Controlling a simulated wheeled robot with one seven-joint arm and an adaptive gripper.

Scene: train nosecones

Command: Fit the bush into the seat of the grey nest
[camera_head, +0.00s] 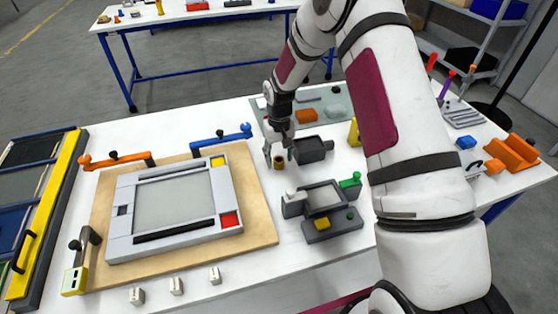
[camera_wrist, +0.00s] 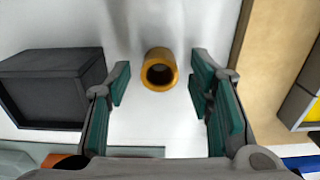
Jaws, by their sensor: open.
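The bush (camera_head: 279,163) is a short brass-coloured hollow cylinder standing upright on the white table. In the wrist view the bush (camera_wrist: 160,57) shows its dark bore, centred between the teal finger pads and slightly beyond them. My gripper (camera_head: 278,154) is open above and around it, with gaps on both sides. I cannot tell for certain which grey part is the nest. A grey fixture (camera_head: 318,230) with a framed panel and green handle stands front right of the bush. A dark grey open box (camera_head: 312,149) is just right of the bush.
A wooden board (camera_head: 255,235) with a large grey frame (camera_head: 120,246) lies to the left. Blue (camera_head: 220,138) and orange (camera_head: 117,160) clamps stand at its back edge. A grey-green mat (camera_head: 340,108) with small parts lies behind. Small white blocks (camera_head: 176,286) line the front.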

